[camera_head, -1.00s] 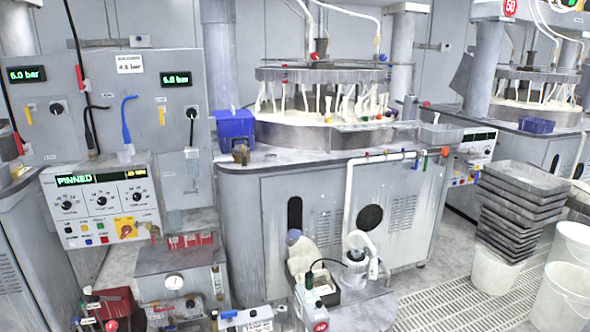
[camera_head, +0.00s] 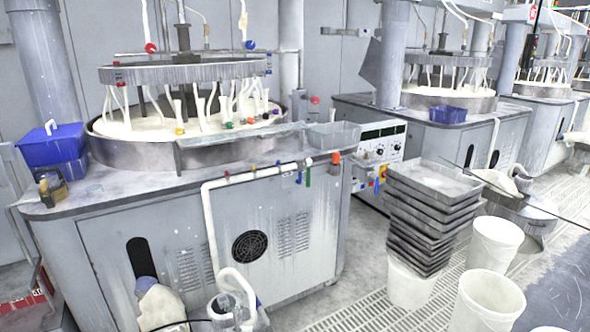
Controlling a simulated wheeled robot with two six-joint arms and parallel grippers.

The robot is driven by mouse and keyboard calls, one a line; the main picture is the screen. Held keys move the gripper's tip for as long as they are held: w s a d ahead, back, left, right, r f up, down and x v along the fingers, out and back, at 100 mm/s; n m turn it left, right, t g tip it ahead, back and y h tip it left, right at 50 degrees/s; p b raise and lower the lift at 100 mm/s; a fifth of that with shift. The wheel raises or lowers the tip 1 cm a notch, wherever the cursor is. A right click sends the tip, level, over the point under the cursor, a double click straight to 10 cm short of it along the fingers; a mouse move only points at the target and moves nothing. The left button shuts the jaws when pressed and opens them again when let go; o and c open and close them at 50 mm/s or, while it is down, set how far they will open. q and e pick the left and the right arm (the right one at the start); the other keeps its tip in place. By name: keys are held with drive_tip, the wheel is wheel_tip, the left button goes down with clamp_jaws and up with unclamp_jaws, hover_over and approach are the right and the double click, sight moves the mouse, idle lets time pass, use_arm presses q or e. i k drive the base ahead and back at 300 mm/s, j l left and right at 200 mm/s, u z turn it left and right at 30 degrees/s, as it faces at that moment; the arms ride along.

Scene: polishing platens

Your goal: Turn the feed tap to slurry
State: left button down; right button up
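A white feed pipe (camera_head: 207,215) runs up the front of the near polishing machine and along its top edge. Blue and green handles hang below this stretch. I cannot tell which is the feed tap, read any slurry marking, or see how a tap is set. Neither of my grippers is in view.
The near platen (camera_head: 130,150) stands on a grey cabinet (camera_head: 120,250). A blue box (camera_head: 52,145) is at its left. Stacked grey trays (camera_head: 435,180) on a white bucket (camera_head: 408,287) and more buckets (camera_head: 495,245) stand right. Slatted floor (camera_head: 350,315) shows between cabinet and buckets.

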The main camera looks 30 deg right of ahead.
sight(308, 168)
drive_tip(key=i+l, duration=0.1)
drive_tip(key=l, duration=0.3)
drive_tip(key=i+l, duration=0.1)
drive_tip(key=l, duration=0.3)
drive_tip(key=i+l, duration=0.1)
drive_tip(key=l, duration=0.35)
drive_tip(key=i+l, duration=0.1)
drive_tip(key=l, duration=0.3)
drive_tip(key=i+l, duration=0.15)
drive_tip(key=l, duration=0.25)
drive_tip(key=i+l, duration=0.1)
drive_tip(key=l, duration=0.3)
drive_tip(key=i+l, duration=0.1)
drive_tip(key=l, duration=0.35)
